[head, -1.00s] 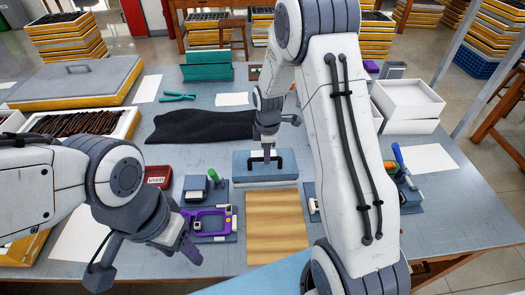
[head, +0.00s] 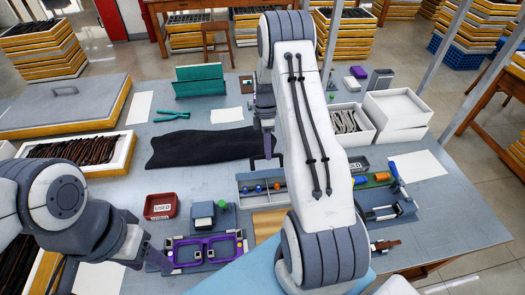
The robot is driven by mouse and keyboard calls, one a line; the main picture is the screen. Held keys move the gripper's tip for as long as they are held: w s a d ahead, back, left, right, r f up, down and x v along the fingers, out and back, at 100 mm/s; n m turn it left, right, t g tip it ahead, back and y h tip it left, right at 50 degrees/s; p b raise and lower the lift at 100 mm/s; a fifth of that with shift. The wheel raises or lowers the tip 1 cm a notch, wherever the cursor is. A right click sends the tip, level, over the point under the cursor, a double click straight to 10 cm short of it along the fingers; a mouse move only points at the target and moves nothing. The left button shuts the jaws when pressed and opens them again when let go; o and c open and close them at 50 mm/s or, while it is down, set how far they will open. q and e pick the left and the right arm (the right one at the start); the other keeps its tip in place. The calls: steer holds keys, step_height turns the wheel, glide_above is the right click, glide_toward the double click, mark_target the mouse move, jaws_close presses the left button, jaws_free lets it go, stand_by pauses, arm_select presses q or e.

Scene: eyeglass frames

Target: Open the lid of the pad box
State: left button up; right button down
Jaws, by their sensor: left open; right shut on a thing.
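The pad box (head: 246,197) stands in the middle of the table, partly behind my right arm. My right gripper (head: 268,150) is just behind and above the box, shut on the lid's handle; the arm hides most of the grip and the lid, so I cannot tell the lid's exact angle. My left gripper (head: 156,260) is open and empty at the front left, beside the purple eyeglass frame (head: 207,249).
A red USED tray (head: 161,206) and a small block stand (head: 203,211) are left of the box. A black cloth (head: 195,148) lies behind it. White boxes (head: 397,110) and a tool stand (head: 381,207) are at the right.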

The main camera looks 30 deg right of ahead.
arm_select(q)
steer(key=shift+w+d+f, duration=0.1)
steer(key=shift+w+d, duration=0.05)
steer(key=shift+w, duration=0.4)
arm_select(e)
steer(key=shift+w+d+f, duration=0.3)
steer(key=shift+w+d, duration=0.05)
steer(key=shift+w, duration=0.15)
steer(key=shift+a, duration=0.1)
steer(key=c, duration=0.8)
jaws_free()
steer(key=shift+w+f, duration=0.1)
steer(key=shift+w, duration=0.05)
steer(key=shift+r, duration=0.2)
